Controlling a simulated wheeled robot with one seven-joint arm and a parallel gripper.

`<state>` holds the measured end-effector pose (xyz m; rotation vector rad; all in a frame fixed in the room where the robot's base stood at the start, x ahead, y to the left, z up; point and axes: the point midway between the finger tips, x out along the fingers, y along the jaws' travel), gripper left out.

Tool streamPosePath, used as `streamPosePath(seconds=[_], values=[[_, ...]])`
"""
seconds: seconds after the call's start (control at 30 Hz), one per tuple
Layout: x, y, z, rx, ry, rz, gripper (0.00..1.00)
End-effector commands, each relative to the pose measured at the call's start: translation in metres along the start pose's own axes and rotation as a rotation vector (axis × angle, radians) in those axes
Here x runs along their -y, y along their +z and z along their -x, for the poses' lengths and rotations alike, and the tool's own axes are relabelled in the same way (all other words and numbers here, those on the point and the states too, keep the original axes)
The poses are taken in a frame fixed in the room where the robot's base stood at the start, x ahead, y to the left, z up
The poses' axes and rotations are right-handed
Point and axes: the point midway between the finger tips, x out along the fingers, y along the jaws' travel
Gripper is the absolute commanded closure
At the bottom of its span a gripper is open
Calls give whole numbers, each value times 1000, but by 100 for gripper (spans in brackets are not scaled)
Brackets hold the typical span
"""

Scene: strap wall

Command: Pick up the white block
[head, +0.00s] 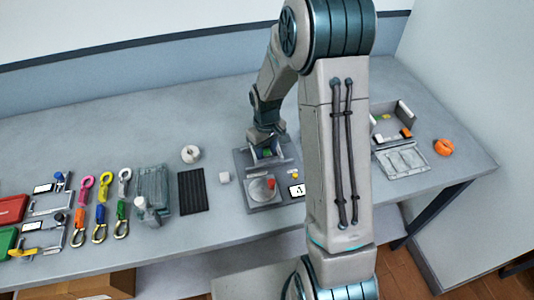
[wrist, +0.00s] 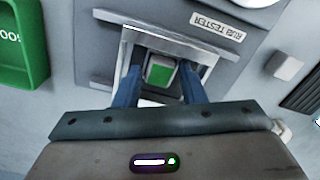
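The small white block (head: 224,177) sits on the bench in the head view, left of the rub tester (head: 243,166) and right of a black ribbed mat. A pale block also shows at the right of the wrist view (wrist: 287,66), apart from my gripper. My gripper (wrist: 160,80) is over the rub tester, whose label shows in the wrist view (wrist: 217,27). Its two blue fingers are apart, on either side of a pale piece with a green face (wrist: 160,72). Gaps seem to show beside that piece. In the head view my arm partly hides the tester.
The black ribbed mat (head: 192,191) and a white roll (head: 190,154) are left of the white block. A green bin (wrist: 25,45) is at the wrist view's left. Several coloured carabiners lie farther left. An orange object (head: 443,147) is at the far right.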

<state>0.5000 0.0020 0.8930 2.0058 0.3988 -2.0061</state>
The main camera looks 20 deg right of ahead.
Motion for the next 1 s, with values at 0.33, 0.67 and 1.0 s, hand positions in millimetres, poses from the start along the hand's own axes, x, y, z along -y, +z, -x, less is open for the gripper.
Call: streamPosePath(seconds=[0.33,0.67,1.0], values=[[0,0,0,0,0,0,90],[0,-1,7,-2,1,0,90],[-2,13,49,-3,2,-3,90]])
